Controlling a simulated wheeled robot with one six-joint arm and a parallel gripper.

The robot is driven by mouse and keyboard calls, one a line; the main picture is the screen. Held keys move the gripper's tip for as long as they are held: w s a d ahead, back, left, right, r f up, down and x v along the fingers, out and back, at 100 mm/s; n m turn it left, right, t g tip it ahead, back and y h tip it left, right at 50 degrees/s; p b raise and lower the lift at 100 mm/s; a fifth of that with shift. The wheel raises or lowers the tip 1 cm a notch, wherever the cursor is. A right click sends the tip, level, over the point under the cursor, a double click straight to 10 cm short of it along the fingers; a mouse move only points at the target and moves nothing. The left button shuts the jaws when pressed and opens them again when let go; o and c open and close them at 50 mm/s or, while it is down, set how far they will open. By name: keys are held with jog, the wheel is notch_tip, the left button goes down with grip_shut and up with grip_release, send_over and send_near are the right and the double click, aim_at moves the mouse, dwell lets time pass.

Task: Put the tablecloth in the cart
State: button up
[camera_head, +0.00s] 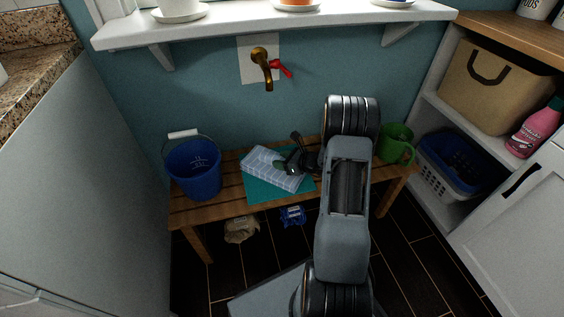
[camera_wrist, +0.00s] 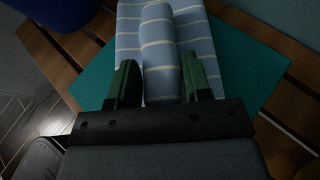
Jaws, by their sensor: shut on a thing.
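The tablecloth, a folded pale blue cloth with light stripes (camera_head: 268,170), lies on a teal mat (camera_head: 262,193) on the wooden bench. My gripper (camera_head: 288,166) reaches it from the right. In the wrist view the gripper's green fingers (camera_wrist: 158,82) stand on either side of a raised roll of the tablecloth (camera_wrist: 158,45) and are shut on it. The rest of the cloth spreads flat beyond the fingers. I cannot make out a cart in either view.
A blue bucket (camera_head: 192,168) stands on the bench's left end, and a green can (camera_head: 397,145) on its right. A brass tap (camera_head: 262,68) and white shelf (camera_head: 270,28) are above. Shelves at right hold a beige basket (camera_head: 500,88). Small items lie under the bench.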

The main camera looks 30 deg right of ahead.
jog(key=o, duration=1.2)
